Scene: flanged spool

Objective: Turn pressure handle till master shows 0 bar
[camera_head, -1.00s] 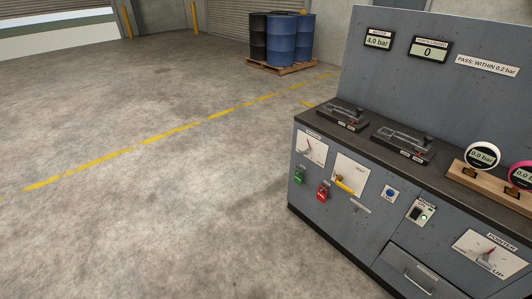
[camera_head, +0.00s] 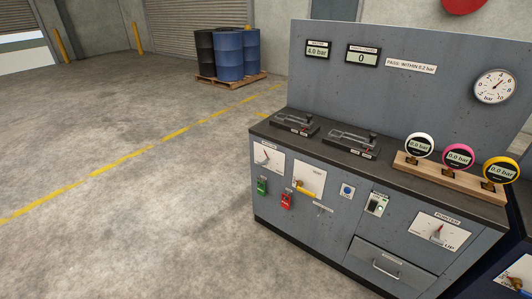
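The master display (camera_head: 318,50) on the back panel's upper left reads 4.0 bar. On the cabinet front, a white plate with a dial-like pointer knob (camera_head: 266,157) sits at the upper left; its label is too small to read surely. To its right a yellow lever handle (camera_head: 304,189) sits at the bottom of another white plate (camera_head: 309,179). Which of these is the pressure handle I cannot tell. A third plate with a red-tipped pointer (camera_head: 438,233) is at the right. Neither of my grippers is in view.
A round gauge (camera_head: 495,87) hangs at the panel's right. White (camera_head: 418,145), pink (camera_head: 459,156) and yellow (camera_head: 500,170) gauges, each reading 0.0 bar, stand on a wooden rack. Green (camera_head: 262,186) and red (camera_head: 286,200) tags hang in front. Floor to the left is clear; barrels (camera_head: 229,54) stand behind.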

